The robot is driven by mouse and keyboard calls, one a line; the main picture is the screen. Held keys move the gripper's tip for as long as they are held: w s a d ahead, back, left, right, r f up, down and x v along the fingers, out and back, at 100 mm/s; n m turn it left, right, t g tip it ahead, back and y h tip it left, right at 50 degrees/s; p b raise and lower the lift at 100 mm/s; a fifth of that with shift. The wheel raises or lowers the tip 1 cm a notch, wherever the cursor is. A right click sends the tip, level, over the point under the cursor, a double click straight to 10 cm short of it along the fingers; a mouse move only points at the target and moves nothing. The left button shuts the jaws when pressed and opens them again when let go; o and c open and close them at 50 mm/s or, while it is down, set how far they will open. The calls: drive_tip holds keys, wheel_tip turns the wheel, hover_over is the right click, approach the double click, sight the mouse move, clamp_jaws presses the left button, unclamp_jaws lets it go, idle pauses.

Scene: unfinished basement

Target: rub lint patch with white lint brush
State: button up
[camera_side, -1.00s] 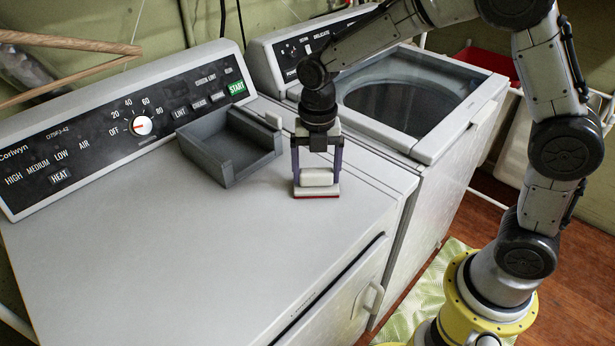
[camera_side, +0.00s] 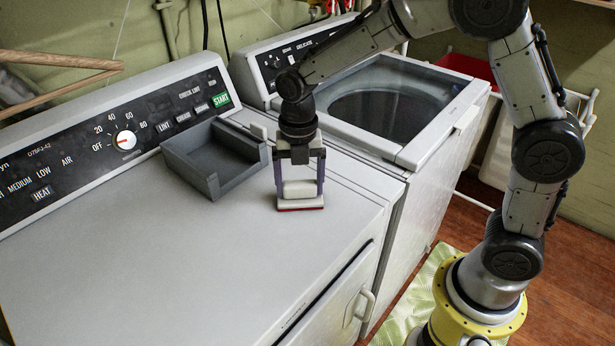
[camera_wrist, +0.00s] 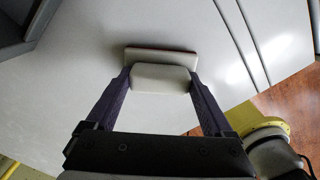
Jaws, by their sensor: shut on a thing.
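The white lint brush (camera_side: 300,188) stands upright on the grey-white dryer top (camera_side: 200,270), with its red underside edge at or very near the surface. It also shows in the wrist view (camera_wrist: 161,78), with its wider base plate (camera_wrist: 160,54) beyond the handle block. My gripper (camera_side: 300,184) points down, with its dark purple fingers shut on the sides of the brush handle. It also shows in the wrist view (camera_wrist: 161,85). I see no lint patch in either view. The surface under the brush is hidden.
A dark grey open tray (camera_side: 214,165) sits left of the brush, close by. The dryer's control panel (camera_side: 125,140) rises behind it. The front left dryer top is clear.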

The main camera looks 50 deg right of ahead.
drive_tip(key=shift+a, duration=4.65)
wheel_tip(320, 180, up, 8)
